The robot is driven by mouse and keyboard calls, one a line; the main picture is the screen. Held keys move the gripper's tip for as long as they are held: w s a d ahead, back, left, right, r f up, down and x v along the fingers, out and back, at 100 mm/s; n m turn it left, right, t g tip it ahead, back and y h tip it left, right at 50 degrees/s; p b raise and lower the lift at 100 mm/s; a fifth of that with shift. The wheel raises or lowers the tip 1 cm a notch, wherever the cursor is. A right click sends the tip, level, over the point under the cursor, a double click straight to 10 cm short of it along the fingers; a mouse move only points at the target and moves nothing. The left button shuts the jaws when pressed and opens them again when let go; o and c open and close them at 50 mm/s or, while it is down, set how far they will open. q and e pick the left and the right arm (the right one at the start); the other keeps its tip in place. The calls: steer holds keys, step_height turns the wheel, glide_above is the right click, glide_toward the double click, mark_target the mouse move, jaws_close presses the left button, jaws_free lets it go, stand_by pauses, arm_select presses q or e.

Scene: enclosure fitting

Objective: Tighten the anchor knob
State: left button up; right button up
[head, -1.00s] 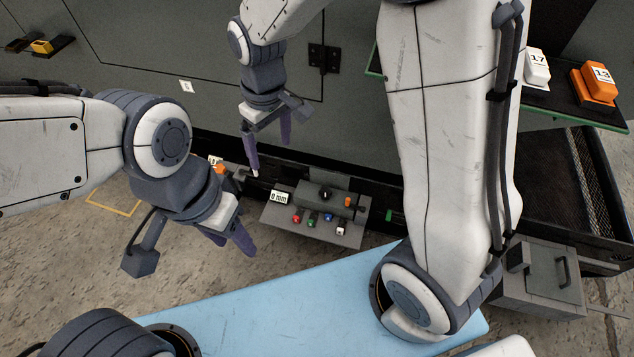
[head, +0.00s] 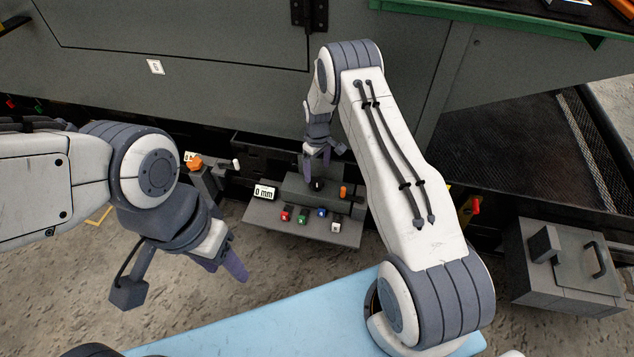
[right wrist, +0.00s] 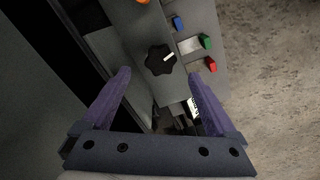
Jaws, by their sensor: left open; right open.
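The anchor knob looks to be the black lobed knob (right wrist: 159,60) with a white pointer mark, on a grey block in the right wrist view. In the head view the black knob (head: 317,184) shows just below my right gripper (head: 317,160). My right gripper (right wrist: 160,85) is open, its purple fingers apart on either side of the line to the knob, with nothing between the tips. Whether the fingertips are level with the knob is unclear. My left gripper (head: 228,265) is open and empty, to the left of the panel over the floor.
The grey panel (head: 262,236) carries a "0 mm" display (head: 264,192), red (head: 285,216), green (head: 303,219), blue (head: 321,212) and white (head: 336,227) pieces and an orange piece (head: 343,191). An orange knob (head: 194,163) is further left. A grey handled box (head: 560,275) stands right.

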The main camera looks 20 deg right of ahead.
mark_target(317, 181)
step_height(317, 181, down, 6)
steer(key=shift+r+b, duration=0.1)
steer(key=shift+b, duration=0.6)
steer(key=c, duration=1.4)
steer(key=shift+o, duration=0.2)
